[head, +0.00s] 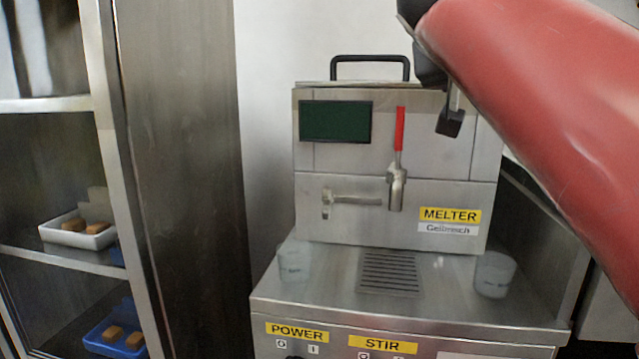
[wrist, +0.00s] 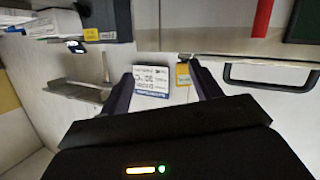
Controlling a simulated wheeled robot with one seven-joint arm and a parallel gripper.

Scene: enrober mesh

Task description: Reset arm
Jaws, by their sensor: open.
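My gripper (wrist: 160,82) is open in the wrist view, with its two dark fingers apart and no object held between them. In the head view a dark fingertip (head: 450,122) shows below my red arm, in front of the upper right of the melter (head: 240,0). The melter's front panel (head: 340,225) carries a red-handled tap (head: 399,130), a dark green screen (head: 335,121) and a side spout. In the wrist view the red handle (wrist: 262,18) and the black top handle (wrist: 270,78) appear upside down.
Two clear cups, left (head: 294,262) and right (head: 495,274), stand on the machine's deck beside the drain grate (head: 390,272). A steel rack at left holds a white tray (head: 78,238) and a blue tray (head: 100,346) with brown pieces. A printed white card (wrist: 152,80) shows beyond my fingers.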

